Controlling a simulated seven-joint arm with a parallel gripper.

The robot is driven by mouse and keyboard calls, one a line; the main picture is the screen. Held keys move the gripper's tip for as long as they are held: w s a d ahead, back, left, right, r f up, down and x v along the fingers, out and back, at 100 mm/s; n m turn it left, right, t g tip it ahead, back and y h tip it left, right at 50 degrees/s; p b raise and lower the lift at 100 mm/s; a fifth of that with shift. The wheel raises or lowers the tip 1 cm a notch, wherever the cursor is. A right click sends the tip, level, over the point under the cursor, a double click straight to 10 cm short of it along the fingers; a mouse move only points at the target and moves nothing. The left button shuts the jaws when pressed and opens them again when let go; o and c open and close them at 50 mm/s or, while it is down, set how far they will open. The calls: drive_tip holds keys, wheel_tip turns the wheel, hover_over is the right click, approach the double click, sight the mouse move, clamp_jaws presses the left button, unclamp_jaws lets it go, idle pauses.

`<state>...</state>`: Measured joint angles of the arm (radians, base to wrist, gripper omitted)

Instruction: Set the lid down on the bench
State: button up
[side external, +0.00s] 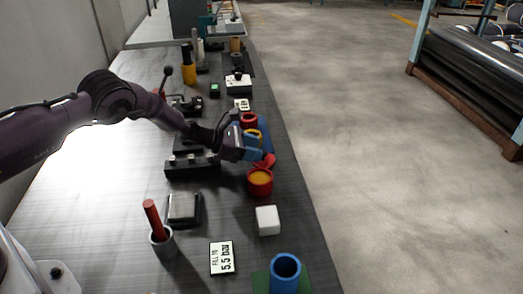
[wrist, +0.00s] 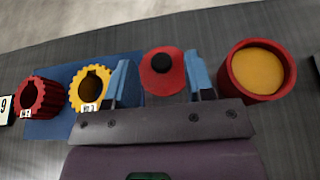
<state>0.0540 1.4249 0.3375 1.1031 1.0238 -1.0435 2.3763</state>
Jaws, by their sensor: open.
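The lid (wrist: 160,83) is a red disc with a black knob. In the wrist view it lies between the two blue fingers of my gripper (wrist: 163,78), with a gap on each side. In the side external view the red lid (side external: 266,161) shows at the fingertips of my gripper (side external: 256,155), partly hidden by them. My gripper is open. The lid appears to lie on the dark bench (side external: 295,215), but its underside is hidden. A red pot with an orange top surface (side external: 260,181) stands close by, right of the fingers in the wrist view (wrist: 257,70).
A yellow notched ring (wrist: 89,90) and a red notched ring (wrist: 38,97) stand on a blue mat (wrist: 60,128), left of my fingers. A white block (side external: 268,220) and a blue cup (side external: 285,272) stand nearer the side camera. The bench edge is close on the right.

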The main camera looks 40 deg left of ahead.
wheel_tip(320, 180, up, 7)
idle(0.3)
drive_tip(key=s+a+r+n+t+y, duration=0.15)
drive_tip(key=a+r+n+y, duration=0.25)
drive_tip(key=r+n, duration=0.6)
drive_tip(key=s+a+r+n+t+y, duration=0.1)
drive_tip(key=a+r+n+t+y, duration=0.3)
drive_tip(key=r+n, duration=0.6)
drive_tip(key=s+a+r+n+g+y, duration=0.3)
drive_tip(key=s+r+n, duration=0.6)
drive_tip(key=s, duration=0.2)
drive_tip(key=s+d+f+n+g, duration=0.1)
drive_tip(key=s+d+n+g, duration=0.1)
drive_tip(key=s+n, duration=0.3)
drive_tip(key=s+d+f+n+g+h, duration=0.1)
drive_tip(key=s+n, duration=0.4)
drive_tip(key=s, duration=0.8)
drive_tip(key=s+d+f+n+g, duration=0.1)
drive_tip(key=s+d+n+g, duration=0.2)
drive_tip(key=s+n, duration=0.3)
drive_tip(key=s, duration=0.4)
drive_tip(key=shift+d+f, duration=0.25)
drive_tip(key=shift+f, duration=0.15)
